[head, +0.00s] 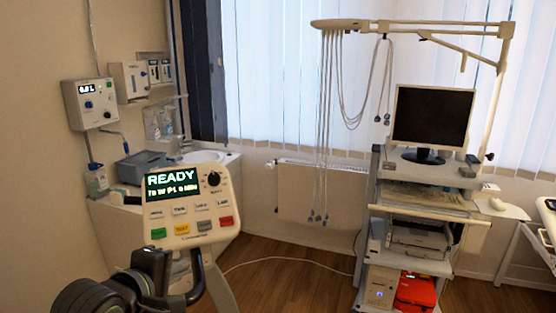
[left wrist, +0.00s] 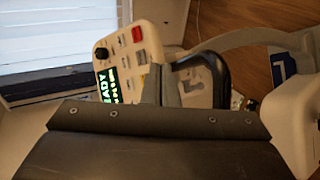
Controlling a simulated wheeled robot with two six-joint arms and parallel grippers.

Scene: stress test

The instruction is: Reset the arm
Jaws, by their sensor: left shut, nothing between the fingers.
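My left gripper (head: 152,262) is low at the left of the head view, in front of the control console (head: 190,205). Its jaws are shut with nothing between them. The console is a pale panel with a lit screen reading "READY", a black knob and coloured buttons. It also shows tilted in the left wrist view (left wrist: 122,62), beyond a broad dark part with screws. A dark curved handle (left wrist: 205,68) is beside the console there. I cannot tell whether the gripper touches the console or handle. My right gripper is not in view.
A wheeled cart (head: 405,185) with a monitor (head: 432,117) and a cable boom (head: 410,25) stands at the right. A sink counter (head: 215,158) and wall units (head: 90,103) are at the left. Wooden floor (head: 290,280) lies open between console and cart.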

